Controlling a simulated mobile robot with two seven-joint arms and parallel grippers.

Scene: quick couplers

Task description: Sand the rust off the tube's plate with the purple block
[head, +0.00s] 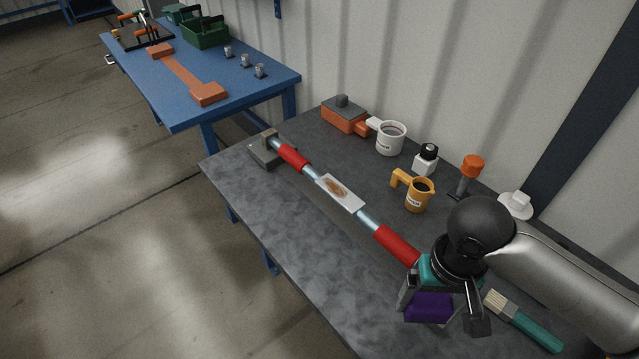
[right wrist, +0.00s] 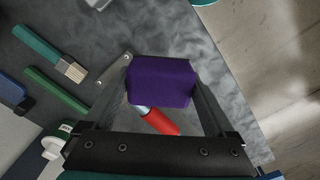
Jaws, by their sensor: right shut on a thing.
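The purple block (head: 428,307) is between the fingers of my right gripper (head: 440,306), which is shut on it near the right end of the grey table. In the right wrist view the block (right wrist: 161,81) sits between both fingertips of the gripper (right wrist: 160,85). The tube (head: 366,219) has red sleeves and lies across the table, its far end in a grey holder (head: 268,150). A pale plate (head: 340,193) on the tube carries a brown rust patch (head: 337,188). The block is apart from the plate. My left gripper is not in view.
Behind the tube stand an orange box (head: 345,115), a white mug (head: 390,138), a white bottle (head: 426,158), a yellow jug (head: 413,190) and an orange-topped tool (head: 468,176). A teal brush (head: 523,321) lies right of my gripper. The table front (head: 285,222) is clear.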

